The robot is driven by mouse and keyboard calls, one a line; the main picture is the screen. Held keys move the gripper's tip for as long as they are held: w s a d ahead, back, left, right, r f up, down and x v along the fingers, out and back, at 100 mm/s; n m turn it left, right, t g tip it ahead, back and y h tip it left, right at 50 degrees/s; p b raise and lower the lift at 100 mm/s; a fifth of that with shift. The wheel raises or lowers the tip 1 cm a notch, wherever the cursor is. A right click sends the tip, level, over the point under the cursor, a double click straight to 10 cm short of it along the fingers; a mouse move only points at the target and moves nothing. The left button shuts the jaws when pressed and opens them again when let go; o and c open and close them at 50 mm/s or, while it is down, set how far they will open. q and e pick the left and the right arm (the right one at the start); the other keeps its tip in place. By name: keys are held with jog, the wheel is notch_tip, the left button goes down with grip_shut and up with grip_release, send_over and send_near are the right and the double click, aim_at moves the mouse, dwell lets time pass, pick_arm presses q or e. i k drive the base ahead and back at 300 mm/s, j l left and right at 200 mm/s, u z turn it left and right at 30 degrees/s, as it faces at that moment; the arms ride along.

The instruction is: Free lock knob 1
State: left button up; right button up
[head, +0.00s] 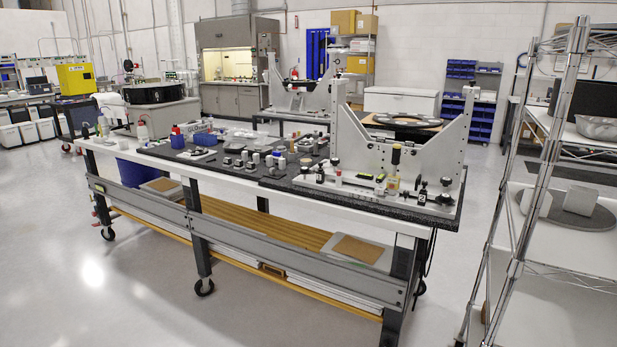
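The mirror fixture (435,155) stands on the right end of the long workbench. It is a light grey metal frame with two tall uprights and a flat ring between them. Several small black knobs sit along its front base: one at the left (320,174), one at the right (422,192) and one near the right corner (445,184). Their number tags are too small to read surely, so I cannot tell which is lock knob 1 or whether it is tight. Neither of my grippers is in view.
The workbench (408,226) has a dark mat with several small parts, bottles and blue bins. A wire shelf rack (535,185) stands close on the right. A second similar fixture (300,92) stands behind. The floor (120,290) in front and at left is clear.

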aim_at(303, 171)
jog(key=i, duration=0.25)
jog(key=i+j, duration=0.3)
jog(key=j, duration=0.15)
jog(key=i+j, duration=0.3)
jog(key=j, duration=0.2)
